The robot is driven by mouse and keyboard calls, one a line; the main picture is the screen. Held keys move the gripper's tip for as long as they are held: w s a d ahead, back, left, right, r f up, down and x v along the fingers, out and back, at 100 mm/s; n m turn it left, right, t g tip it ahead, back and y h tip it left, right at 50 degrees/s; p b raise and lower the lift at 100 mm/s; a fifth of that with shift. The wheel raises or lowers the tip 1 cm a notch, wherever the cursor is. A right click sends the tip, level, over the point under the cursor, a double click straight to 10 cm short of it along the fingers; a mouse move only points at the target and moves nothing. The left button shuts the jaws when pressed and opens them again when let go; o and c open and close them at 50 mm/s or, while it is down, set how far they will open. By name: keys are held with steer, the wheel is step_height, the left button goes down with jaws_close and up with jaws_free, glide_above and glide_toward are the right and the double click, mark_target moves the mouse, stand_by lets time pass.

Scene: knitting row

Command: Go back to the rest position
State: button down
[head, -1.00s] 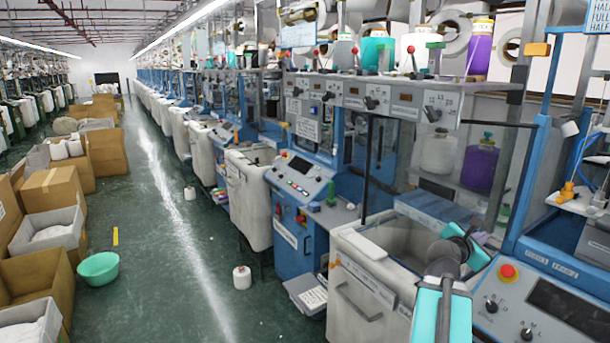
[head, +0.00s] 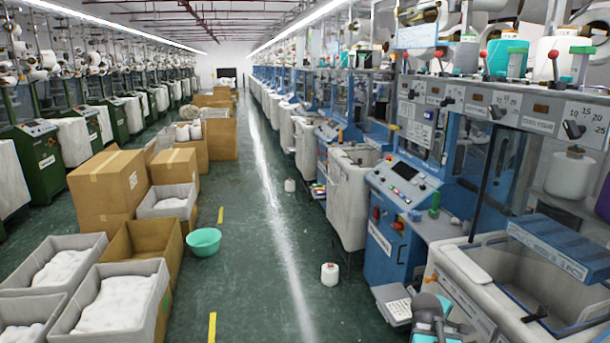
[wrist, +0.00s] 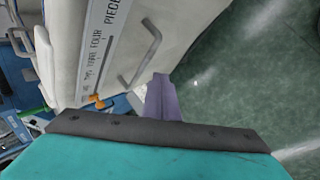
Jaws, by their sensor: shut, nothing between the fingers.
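My gripper (wrist: 163,98) shows in the wrist view as purple fingers close together beyond the dark bar and teal housing of my wrist. It is shut and holds nothing. It points toward a light bin front with a metal handle and the green floor. In the head view my arm (head: 432,312) shows as a grey and teal piece at the bottom edge, beside the open white bin (head: 467,293). The fingers cannot be made out there.
A row of blue knitting machines with white bins (head: 350,205) stands at right. Cardboard boxes (head: 107,187) and grey crates line the left. A teal bowl (head: 203,241) and a white cone (head: 330,274) sit on the floor. The green aisle between is mostly open.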

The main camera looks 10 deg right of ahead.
steer(key=s+a+f+m+g+y, duration=0.1)
steer(key=s+a+f+m+y, duration=0.1)
steer(key=a+f, duration=0.65)
steer(key=s+a+f+m+g+y, duration=0.2)
steer(key=a+f, duration=0.1)
steer(key=a, duration=1.1)
steer(key=s+a+f+m+g+y, duration=0.15)
steer(key=a+f, duration=0.45)
steer(key=a, duration=0.6)
steer(key=s+f+g+b, duration=0.1)
steer(key=s+f+g, duration=0.1)
steer(key=s+f, duration=0.7)
steer(key=s+f+g+b, duration=0.1)
steer(key=s+f+g, duration=0.2)
steer(key=s+f, duration=0.7)
steer(key=s, duration=0.7)
steer(key=shift+d+f+m+y, duration=0.2)
steer(key=shift+d+m+y, duration=0.15)
steer(key=shift+a, duration=0.1)
